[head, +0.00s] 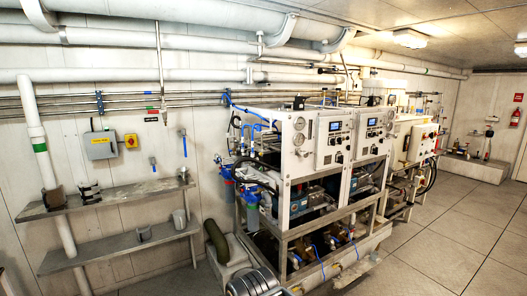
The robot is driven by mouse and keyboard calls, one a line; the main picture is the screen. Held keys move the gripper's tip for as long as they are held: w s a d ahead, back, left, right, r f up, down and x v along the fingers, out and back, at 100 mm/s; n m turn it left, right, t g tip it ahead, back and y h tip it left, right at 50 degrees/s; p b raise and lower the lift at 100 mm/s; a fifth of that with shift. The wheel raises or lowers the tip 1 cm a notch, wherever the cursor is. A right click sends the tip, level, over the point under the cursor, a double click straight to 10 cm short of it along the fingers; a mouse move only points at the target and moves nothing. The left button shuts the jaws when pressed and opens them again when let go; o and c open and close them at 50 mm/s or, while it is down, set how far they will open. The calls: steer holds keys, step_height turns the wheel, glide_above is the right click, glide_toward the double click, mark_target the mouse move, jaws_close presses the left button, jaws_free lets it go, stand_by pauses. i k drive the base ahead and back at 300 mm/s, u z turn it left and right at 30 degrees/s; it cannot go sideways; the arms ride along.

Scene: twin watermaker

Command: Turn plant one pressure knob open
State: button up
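Two white watermaker units stand side by side on a metal frame. The nearer unit (297,160) has two round gauges (299,124) on its front and a control panel (334,138) with a small dark display. Small dark knobs or buttons show low on that panel, too small to tell apart. The second unit (374,133) has a similar panel. I cannot tell which part is the plant one pressure knob or how it is set. No plant labels can be read.
Grey wall shelves (110,203) with mugs are at the left. Blue-topped filter housings (251,210) and hoses stick out at the near unit's left side. The frame's base (352,262) juts into the room. The tiled floor (450,235) on the right is clear.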

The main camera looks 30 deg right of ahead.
mark_target(305, 154)
steer(key=i, duration=0.85)
steer(key=z, duration=0.85)
steer(key=i, duration=0.75)
steer(key=z, duration=0.6)
